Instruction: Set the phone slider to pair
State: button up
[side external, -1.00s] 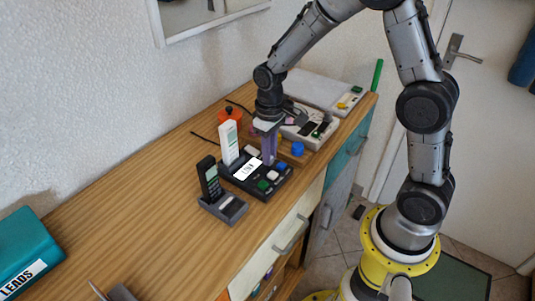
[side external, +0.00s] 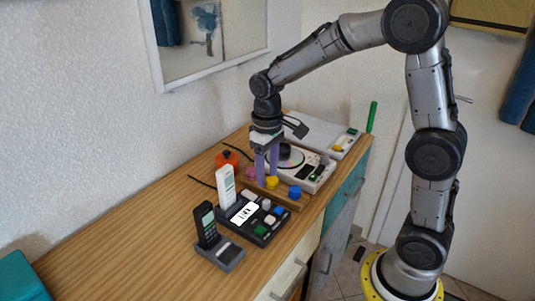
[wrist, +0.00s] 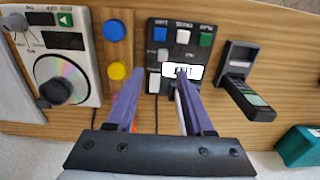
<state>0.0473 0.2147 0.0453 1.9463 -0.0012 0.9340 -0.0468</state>
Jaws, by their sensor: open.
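The black phone base (side external: 271,235) has a lit white display (side external: 245,212) and blue, white and green buttons. In the wrist view, the base (wrist: 195,54) shows a small grey piece (wrist: 162,54) below the blue button and a pale block (wrist: 153,82) left of the display. I cannot tell for sure which piece is the slider, nor read its setting. A white handset (side external: 226,186) stands upright at the base's back. My gripper (side external: 266,182) is open and empty over the base's far side. Its right finger covers part of the display in the wrist view.
A dark phone in a cradle (side external: 222,254) stands in front of the base. Yellow (side external: 271,182) and blue (side external: 294,192) knobs are close behind it, with a disc player (side external: 315,177) beyond. An orange pot (side external: 227,158) is near the wall.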

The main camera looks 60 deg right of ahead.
notch_tip(320, 180, up, 6)
jog(key=shift+f, duration=0.15)
dwell(0.3)
jog(key=s+a+r+t, duration=0.1)
jog(key=s+r+t, duration=0.2)
jog(key=s+r, duration=0.6)
jog(key=s+f+t, duration=0.2)
jog(key=s+f, duration=0.3)
jog(key=s, duration=0.6)
jog(key=shift+a+f+t, duration=0.3)
jog(key=shift+a+f, duration=0.05)
